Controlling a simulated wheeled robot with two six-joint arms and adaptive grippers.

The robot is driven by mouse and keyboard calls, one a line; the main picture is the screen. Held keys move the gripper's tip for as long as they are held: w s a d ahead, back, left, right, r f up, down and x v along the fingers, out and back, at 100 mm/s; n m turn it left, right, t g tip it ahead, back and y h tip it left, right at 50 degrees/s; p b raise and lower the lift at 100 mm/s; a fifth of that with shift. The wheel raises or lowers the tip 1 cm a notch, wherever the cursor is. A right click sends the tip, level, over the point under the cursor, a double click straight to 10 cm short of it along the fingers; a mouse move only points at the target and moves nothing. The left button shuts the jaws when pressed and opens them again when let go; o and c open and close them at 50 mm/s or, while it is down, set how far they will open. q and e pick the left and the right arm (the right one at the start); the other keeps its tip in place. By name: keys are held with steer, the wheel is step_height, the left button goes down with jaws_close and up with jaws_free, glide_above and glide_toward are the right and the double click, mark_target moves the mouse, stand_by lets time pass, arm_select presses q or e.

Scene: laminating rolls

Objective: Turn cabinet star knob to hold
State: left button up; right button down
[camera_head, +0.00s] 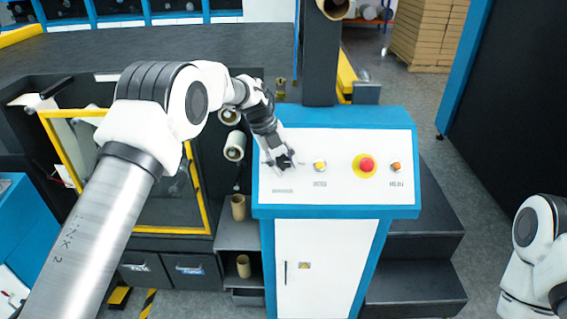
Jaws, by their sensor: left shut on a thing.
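The cabinet (328,262) is blue and white, with a sloped white control panel (340,190) on top. My left gripper (284,162) is at the left end of the panel, shut on the star knob. The fingers cover the knob, so its shape and the position it points to cannot be seen. A label lies on the panel just below the gripper, too small to read. To the right are a yellow button (320,166), a red emergency button (367,165) on a yellow disc and an orange button (396,167). My right gripper is outside the picture.
Dark steps (415,270) stand right of the cabinet. A yellow-framed window (130,170) and cardboard rolls (238,207) are to the left. Stacked cartons (428,30) are at the back right. The space above the panel's right part is free.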

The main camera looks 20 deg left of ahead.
arm_select(q)
steer(key=shift+s+f, duration=0.1)
steer(key=shift+f, duration=0.15)
steer(key=o, duration=1.2)
steer(key=shift+c, duration=0.2)
steer(key=shift+d, duration=0.1)
steer(key=v, duration=1.2)
steer(key=shift+w, duration=0.2)
